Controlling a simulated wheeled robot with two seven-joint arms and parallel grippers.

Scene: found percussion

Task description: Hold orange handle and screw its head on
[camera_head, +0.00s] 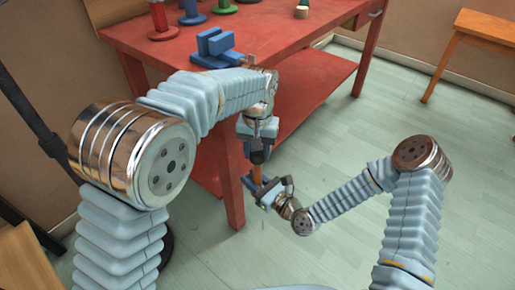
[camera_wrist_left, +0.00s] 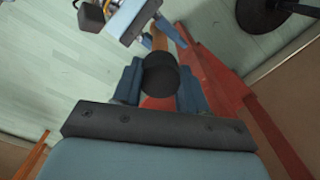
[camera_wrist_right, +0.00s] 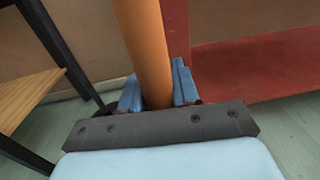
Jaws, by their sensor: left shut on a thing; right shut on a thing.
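The orange handle (camera_head: 257,174) is upright between my two grippers in the head view. My right gripper (camera_head: 264,190) is shut on its lower part. In the right wrist view the handle (camera_wrist_right: 143,45) rises between the blue fingers (camera_wrist_right: 157,92). My left gripper (camera_head: 257,148) is above, shut on the dark round head. The black head (camera_wrist_left: 160,74) sits between the fingers in the left wrist view, in line with the handle (camera_wrist_left: 163,40) beyond it. The head hides the joint, so I cannot tell whether the two parts touch.
A red table (camera_head: 262,36) with a lower shelf (camera_head: 305,95) stands close behind the grippers. It bears a blue block piece (camera_head: 215,47) and red (camera_head: 159,20), blue and green stands. A wooden stool (camera_head: 488,25) is at the far right. The floor at right is clear.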

